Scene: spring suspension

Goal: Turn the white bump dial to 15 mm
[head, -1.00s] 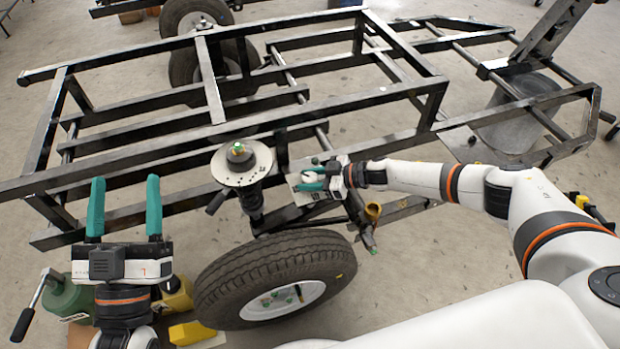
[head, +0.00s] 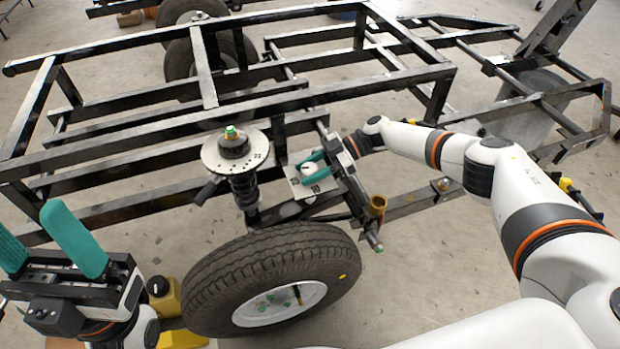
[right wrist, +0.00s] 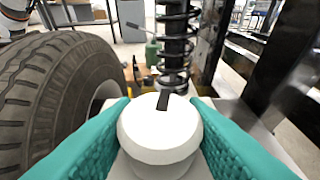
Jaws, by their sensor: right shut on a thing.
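The white bump dial (right wrist: 160,135) is a round knob with a black pointer mark. In the right wrist view the mark is at the far side of its top. In the head view the dial (head: 309,169) sits on a pale plate (head: 295,187) with printed numbers, one of which looks like 10. My right gripper (head: 312,170) is shut on the dial, with a teal finger on each side of it. Which number the pointer meets cannot be read. My left gripper (head: 52,240) is open and empty at the lower left.
The spring strut (head: 243,185) with its round top plate (head: 235,152) stands left of the dial. Black frame rails (head: 130,155) run behind. A yellow container (head: 165,297) stands at lower left.

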